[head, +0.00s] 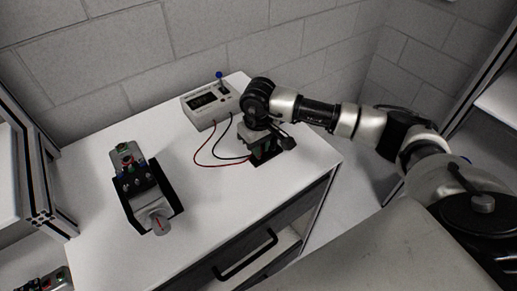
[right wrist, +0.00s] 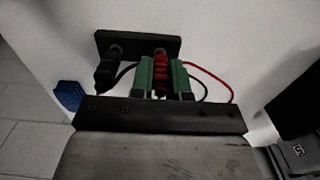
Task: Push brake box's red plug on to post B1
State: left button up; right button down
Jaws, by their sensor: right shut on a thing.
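The brake box (head: 222,112) is a pale case with a dark display and a blue-knobbed lever, at the back of the white table. Its red lead and black lead run to a black holder (head: 258,161). My right gripper (head: 265,148) points down there. In the right wrist view its green-padded fingers (right wrist: 161,82) are shut on the red plug (right wrist: 161,62). The black plug (right wrist: 107,66) stands left of it at the black holder (right wrist: 135,43). I cannot tell whether the red plug still touches the holder. The motor unit with small posts (head: 130,182) stands at left; post labels are unreadable.
The motor unit sits in a black cradle (head: 171,195) on the white table (head: 215,205). The table between cradle and holder is clear apart from the leads. A drawer handle (head: 246,257) sticks out at the front. A block wall (head: 120,60) stands behind.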

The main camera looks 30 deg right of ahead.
jog(key=shift+r, duration=0.2)
jog(key=shift+r+p, duration=1)
jog(key=shift+r, duration=1.4)
